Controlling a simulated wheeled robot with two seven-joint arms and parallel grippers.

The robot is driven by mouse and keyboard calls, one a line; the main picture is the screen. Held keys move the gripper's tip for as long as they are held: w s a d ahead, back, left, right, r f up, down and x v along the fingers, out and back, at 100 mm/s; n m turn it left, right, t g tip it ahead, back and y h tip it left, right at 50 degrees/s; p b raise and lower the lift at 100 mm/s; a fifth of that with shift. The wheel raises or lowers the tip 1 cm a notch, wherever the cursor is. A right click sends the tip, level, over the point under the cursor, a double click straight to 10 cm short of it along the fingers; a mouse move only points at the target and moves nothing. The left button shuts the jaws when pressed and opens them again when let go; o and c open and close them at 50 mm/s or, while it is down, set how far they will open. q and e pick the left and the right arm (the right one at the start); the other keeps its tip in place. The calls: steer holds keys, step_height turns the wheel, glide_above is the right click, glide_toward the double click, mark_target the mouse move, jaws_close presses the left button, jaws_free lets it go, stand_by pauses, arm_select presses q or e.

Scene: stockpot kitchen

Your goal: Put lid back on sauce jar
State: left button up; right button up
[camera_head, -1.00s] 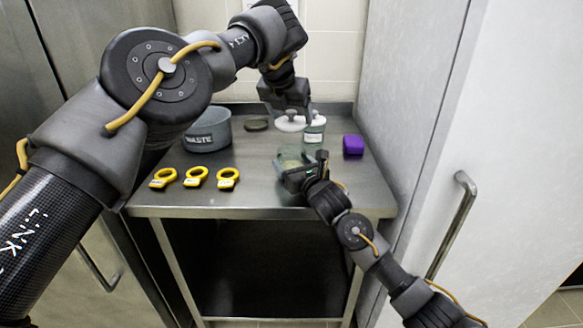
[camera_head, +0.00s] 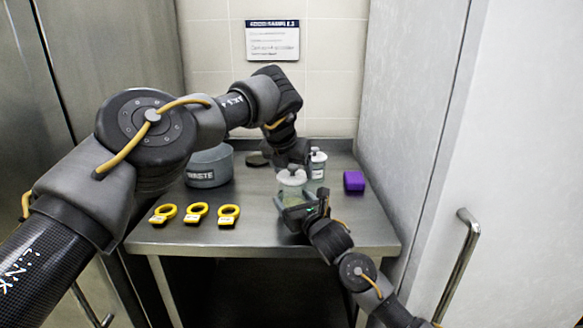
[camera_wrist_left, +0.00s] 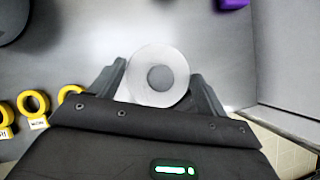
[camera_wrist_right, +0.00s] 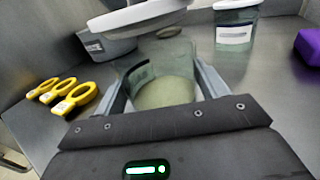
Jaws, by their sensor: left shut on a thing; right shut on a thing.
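A white round lid with a knob (camera_head: 292,175) is in my left gripper (camera_head: 293,166), whose fingers close on it from both sides. In the left wrist view the lid (camera_wrist_left: 150,88) sits between the fingertips, over the jar, which it mostly hides. The clear sauce jar with pale green contents (camera_head: 292,194) stands upright in my right gripper (camera_head: 301,207). In the right wrist view the open-topped jar (camera_wrist_right: 165,92) is between the fingers. The lid (camera_wrist_right: 135,17) there appears above its rim, with a gap. I cannot tell whether they are exactly centred.
A second labelled jar with a white top (camera_head: 317,165) stands behind right. A purple block (camera_head: 354,181) is at right. A grey WASTE pot (camera_head: 205,168), a dark disc (camera_head: 257,159) and three yellow rings (camera_head: 197,213) are at left. The counter's front right (camera_head: 365,225) is clear.

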arm_select(q)
steer(key=shift+f, duration=0.1)
steer(key=shift+f, duration=0.8)
steer(key=shift+f, duration=0.6)
steer(key=o, duration=1)
steer(key=v, duration=1.2)
arm_select(e)
steer(key=o, duration=1.5)
steer(key=shift+c, duration=0.2)
